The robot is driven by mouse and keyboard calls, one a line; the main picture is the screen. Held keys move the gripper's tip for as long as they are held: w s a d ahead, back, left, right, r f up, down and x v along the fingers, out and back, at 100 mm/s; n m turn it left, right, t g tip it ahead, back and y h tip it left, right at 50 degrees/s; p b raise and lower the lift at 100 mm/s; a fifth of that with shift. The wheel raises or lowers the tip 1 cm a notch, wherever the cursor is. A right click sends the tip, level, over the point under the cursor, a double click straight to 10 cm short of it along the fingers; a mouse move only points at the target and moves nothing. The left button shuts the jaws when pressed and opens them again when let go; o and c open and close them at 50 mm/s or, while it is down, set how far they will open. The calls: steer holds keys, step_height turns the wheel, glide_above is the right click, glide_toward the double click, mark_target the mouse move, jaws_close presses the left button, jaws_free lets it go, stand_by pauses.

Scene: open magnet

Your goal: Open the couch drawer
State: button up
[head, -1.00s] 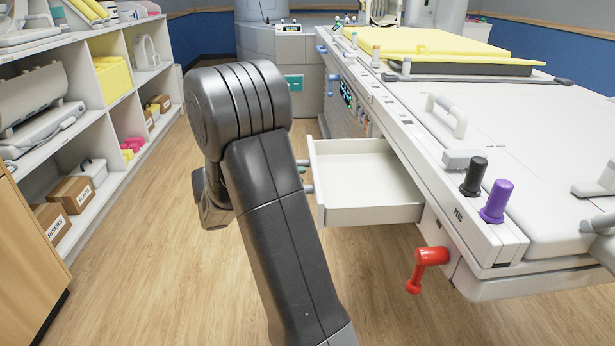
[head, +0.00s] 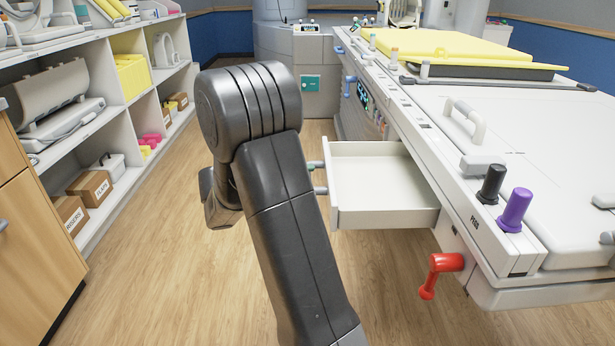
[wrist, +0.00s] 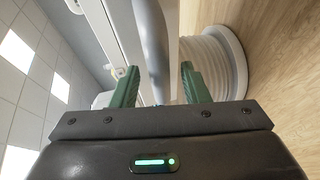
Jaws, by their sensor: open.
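The couch (head: 462,190) runs along the right side of the head view. Its white drawer (head: 385,217) stands pulled out to the left, its inside empty where I can see it. In the wrist view my gripper (wrist: 160,88) is open, with its two green fingers apart. A smooth grey bar (wrist: 150,45), which looks like the drawer's handle, passes between them; I cannot tell whether either finger touches it. In the head view my dark arm hides most of the gripper, and only a small green part shows beside the drawer front.
A red crank (head: 440,270) sticks out from the couch side below the drawer. Black (head: 491,184) and purple (head: 515,210) knobs stand on the couch edge. White shelves (head: 115,105) and a wooden cabinet (head: 35,250) line the left. Wooden floor lies clear between.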

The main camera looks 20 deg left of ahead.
steer(key=p+v, duration=0.2)
steer(key=v, duration=1)
steer(key=shift+w+d, duration=0.1)
steer(key=shift+d, duration=0.05)
steer(key=b+x, duration=0.2)
steer(key=x, duration=1)
steer(key=shift+w+d+f+b, duration=0.1)
steer(key=shift+b, duration=0.2)
steer(key=shift+w+d+f, duration=0.1)
steer(key=shift+w+d, duration=0.35)
steer(key=shift+d, duration=0.2)
